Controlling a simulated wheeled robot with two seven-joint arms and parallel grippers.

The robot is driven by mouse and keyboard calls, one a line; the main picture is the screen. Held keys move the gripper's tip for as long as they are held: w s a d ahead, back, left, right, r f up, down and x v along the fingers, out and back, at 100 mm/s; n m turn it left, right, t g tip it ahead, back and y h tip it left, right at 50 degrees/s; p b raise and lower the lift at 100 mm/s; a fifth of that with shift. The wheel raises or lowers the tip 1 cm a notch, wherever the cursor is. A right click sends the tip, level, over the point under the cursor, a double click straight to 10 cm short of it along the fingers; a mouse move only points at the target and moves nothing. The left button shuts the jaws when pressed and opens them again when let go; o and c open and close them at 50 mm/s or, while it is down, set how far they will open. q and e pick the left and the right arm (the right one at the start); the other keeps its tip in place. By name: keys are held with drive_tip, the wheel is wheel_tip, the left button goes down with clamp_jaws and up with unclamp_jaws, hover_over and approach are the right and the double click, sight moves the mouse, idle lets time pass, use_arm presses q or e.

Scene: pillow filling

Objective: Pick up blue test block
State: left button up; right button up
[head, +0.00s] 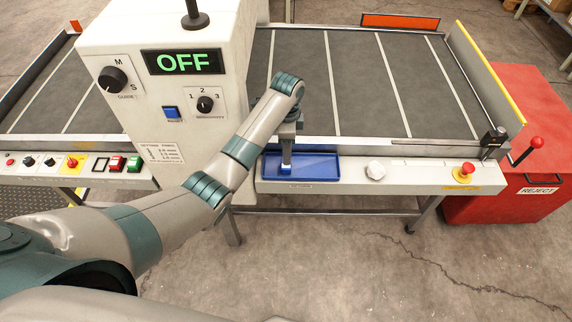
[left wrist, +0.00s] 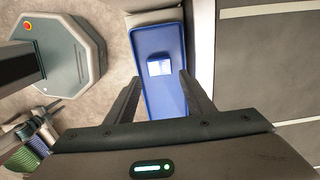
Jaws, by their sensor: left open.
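The blue test block (left wrist: 160,67), small with a pale, shiny top face, lies in a blue tray (left wrist: 147,38) in the left wrist view. In the head view the tray (head: 322,168) sits on the machine's front ledge, and my arm partly hides its left end. My left gripper (left wrist: 160,78) is open above the tray. Its two fingers are spread to either side of the block's near edge, with nothing between them gripped. In the head view my left gripper (head: 287,160) points down at the tray's left part. My right gripper is not seen.
A white housing (head: 130,50) with an OFF display stands left of the tray. A dark conveyor belt (head: 370,85) lies behind it. A white knob (head: 375,170) and a red button (head: 466,169) sit to the right. A red reject bin (head: 520,130) stands far right.

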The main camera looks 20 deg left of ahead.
use_arm(q)
drive_tip(key=shift+f, duration=0.65)
drive_tip(key=shift+f+p, duration=0.3)
wheel_tip(320, 180, down, 4)
drive_tip(key=shift+s+r+p, duration=0.1)
drive_tip(key=shift+p, duration=0.5)
drive_tip(key=shift+f, duration=0.4)
drive_tip(key=c, duration=0.8)
